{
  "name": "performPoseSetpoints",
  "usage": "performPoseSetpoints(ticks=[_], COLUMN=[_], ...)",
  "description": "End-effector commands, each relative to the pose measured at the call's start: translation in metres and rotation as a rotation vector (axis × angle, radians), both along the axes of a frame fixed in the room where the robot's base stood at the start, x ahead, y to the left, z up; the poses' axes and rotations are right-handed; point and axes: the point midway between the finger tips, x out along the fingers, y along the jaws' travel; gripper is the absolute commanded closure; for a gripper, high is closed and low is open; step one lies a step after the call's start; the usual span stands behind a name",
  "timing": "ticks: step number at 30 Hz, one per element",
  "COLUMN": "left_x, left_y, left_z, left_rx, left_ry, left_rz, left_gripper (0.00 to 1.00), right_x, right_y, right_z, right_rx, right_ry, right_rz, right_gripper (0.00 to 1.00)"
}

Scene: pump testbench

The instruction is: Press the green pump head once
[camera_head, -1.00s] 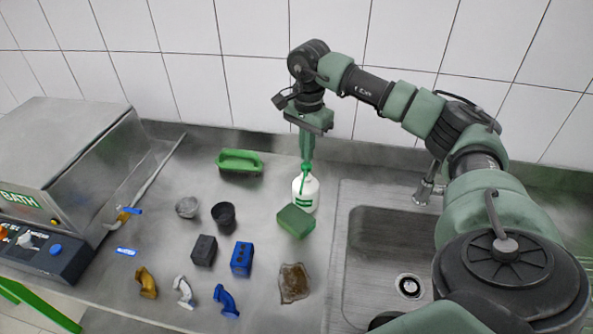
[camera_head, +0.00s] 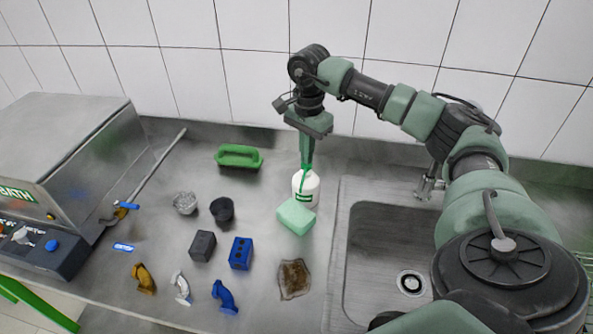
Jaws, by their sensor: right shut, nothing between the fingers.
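A white pump bottle (camera_head: 306,188) with a green label stands on the steel counter, left of the sink's upper corner. My right gripper (camera_head: 306,163) points straight down over the bottle, fingers shut and empty. Its fingertips are at the green pump head (camera_head: 305,172), which they largely hide; they look in contact with it. The exact height of the head is hard to tell. My left gripper is not in view.
A green sponge (camera_head: 296,217) lies just in front of the bottle. The sink (camera_head: 385,225) and its tap (camera_head: 426,186) are to the right. A green-handled item (camera_head: 239,157), cups, blocks and pipe elbows lie left. A bath unit (camera_head: 60,165) stands far left.

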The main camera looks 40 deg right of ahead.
Motion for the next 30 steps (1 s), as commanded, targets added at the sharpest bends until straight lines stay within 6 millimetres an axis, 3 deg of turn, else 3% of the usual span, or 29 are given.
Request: performPoseSetpoints(ticks=[7,21,30], left_x=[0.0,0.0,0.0], left_y=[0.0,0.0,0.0], left_z=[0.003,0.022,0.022], left_rx=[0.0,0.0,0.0], left_ry=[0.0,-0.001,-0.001], left_rz=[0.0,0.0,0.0], left_gripper=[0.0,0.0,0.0], right_x=[-0.002,-0.002,-0.001], right_y=[0.001,0.001,0.001], right_z=[0.0,0.027,0.027], right_rx=[0.0,0.001,0.0], right_ry=[0.01,0.007,0.005], right_rz=[0.002,0.002,0.001], right_gripper=[1.0,1.0,1.0])
